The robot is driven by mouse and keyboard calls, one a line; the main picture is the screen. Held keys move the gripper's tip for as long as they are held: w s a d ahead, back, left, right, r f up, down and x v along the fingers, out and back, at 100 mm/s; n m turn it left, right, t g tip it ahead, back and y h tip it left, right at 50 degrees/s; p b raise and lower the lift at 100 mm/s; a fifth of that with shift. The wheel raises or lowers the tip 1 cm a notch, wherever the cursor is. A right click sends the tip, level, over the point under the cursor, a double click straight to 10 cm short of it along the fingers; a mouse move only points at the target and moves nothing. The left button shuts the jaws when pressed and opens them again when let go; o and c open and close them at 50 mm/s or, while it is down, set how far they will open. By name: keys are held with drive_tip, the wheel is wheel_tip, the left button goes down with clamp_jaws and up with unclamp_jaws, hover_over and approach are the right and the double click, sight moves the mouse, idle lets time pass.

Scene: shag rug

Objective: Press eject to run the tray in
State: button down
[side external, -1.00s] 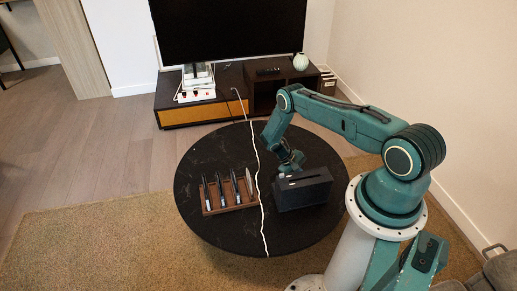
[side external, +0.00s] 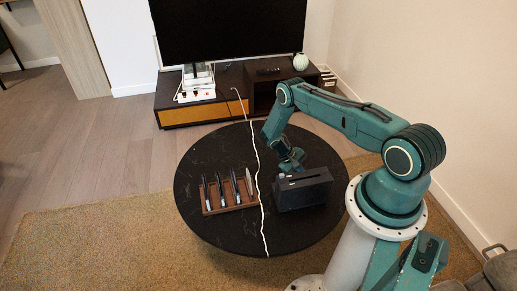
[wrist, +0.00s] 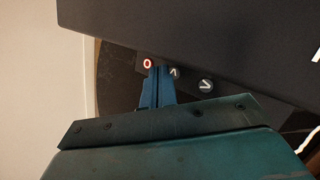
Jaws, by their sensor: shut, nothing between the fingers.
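A dark box-shaped device (side external: 303,190) stands on the round black table, with a long slit along its top. In the wrist view its dark body (wrist: 215,35) fills the top, and a row of small round buttons shows beside it. One is a red-ringed button (wrist: 147,63); a grey button with a pale arrow-like mark (wrist: 175,72) and another marked button (wrist: 206,85) lie to its right. My gripper (wrist: 160,70) is shut and empty, its tips between the red-ringed button and the first grey one. Contact cannot be told. No extended tray is clearly visible.
A wooden rack (side external: 229,195) with several upright dark items stands left of the device. A white cable (side external: 258,175) runs across the round table (side external: 215,155) between them. A low TV cabinet (side external: 230,100) stands behind. The table's front is clear.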

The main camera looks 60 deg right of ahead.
drive_tip(key=shift+r, duration=0.1)
drive_tip(key=shift+r, duration=2.45)
drive_tip(key=w+a+r+t, duration=0.2)
drive_tip(key=w+r, duration=0.2)
drive_tip(key=r, duration=0.5)
drive_tip(key=w+a+r+t, duration=0.1)
drive_tip(key=w+a+r, duration=0.25)
drive_tip(key=r, duration=0.55)
drive_tip(key=w+a+r+t, duration=0.15)
drive_tip(key=w+r, duration=0.25)
drive_tip(key=r, duration=0.5)
drive_tip(key=s+a+r+n+t, duration=0.1)
drive_tip(key=s+a+r+t, duration=0.1)
drive_tip(key=a+r, duration=0.5)
drive_tip(key=s+a+r+n+t, duration=0.1)
drive_tip(key=a+r, duration=0.1)
drive_tip(key=r, duration=0.8)
drive_tip(key=s+a+r+n+t+y, duration=0.1)
drive_tip(key=s+a+r, duration=0.4)
drive_tip(key=s, duration=0.5)
drive_tip(key=s+a+r+n+t+y, duration=0.1)
drive_tip(key=s+a+r+t, duration=0.3)
drive_tip(key=s+a, duration=0.5)
drive_tip(key=shift+s+r+n+y, duration=0.3)
drive_tip(key=shift+s+r+n, duration=0.15)
drive_tip(key=shift+s, duration=0.15)
